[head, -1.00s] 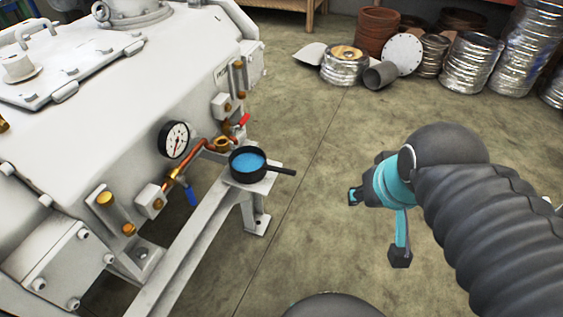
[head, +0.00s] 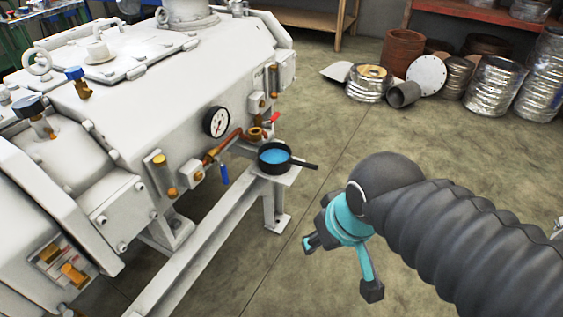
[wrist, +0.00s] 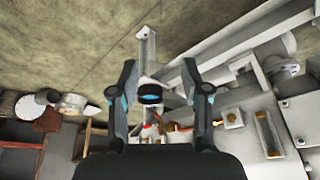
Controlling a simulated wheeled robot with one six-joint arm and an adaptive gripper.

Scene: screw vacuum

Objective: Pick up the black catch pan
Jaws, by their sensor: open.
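The black catch pan (head: 289,161) is round with a short handle pointing right and blue liquid inside. It rests upright on a small light plate at the end of the machine's frame, below a copper pipe with valves. In the wrist view the pan (wrist: 150,99) is small and shows between the fingers, some distance beyond them. My gripper (head: 340,268) is open and empty, to the right of the pan and nearer the camera, apart from it. Both fingers of the gripper (wrist: 160,72) show spread in the wrist view.
The white vacuum machine (head: 130,130) fills the left, with a gauge (head: 216,121), a red-handled valve (head: 275,117) and a blue lever (head: 225,174) close to the pan. Metal ducts (head: 493,88) and brown drums (head: 403,52) stand at the back right. The floor right of the pan is clear.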

